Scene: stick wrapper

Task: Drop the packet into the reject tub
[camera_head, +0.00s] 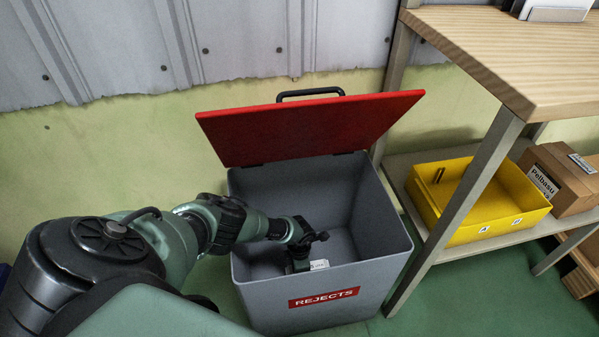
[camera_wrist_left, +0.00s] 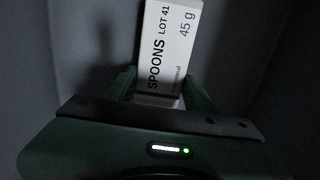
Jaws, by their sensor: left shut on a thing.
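The grey reject tub (camera_head: 275,299) stands on the floor with a red "REJECTS" label on its front. Its red lid (camera_head: 310,125) is tilted up and open. My left arm reaches over the tub's left rim, and my left gripper (camera_head: 309,267) is down inside the tub. The packet, white with "SPOONS LOT 41" and "45 g" on it (camera_wrist_left: 172,45), is held between the jaws of my left gripper (camera_wrist_left: 160,92). A small white part of the packet (camera_head: 319,265) shows inside the tub in the head view. My right gripper is not in view.
A wooden-topped bench (camera_head: 500,50) stands right of the tub. Its lower shelf holds a yellow bin (camera_head: 485,222) and a cardboard box (camera_head: 560,180). A corrugated wall is close behind the lid. Green floor (camera_head: 480,300) is free at front right.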

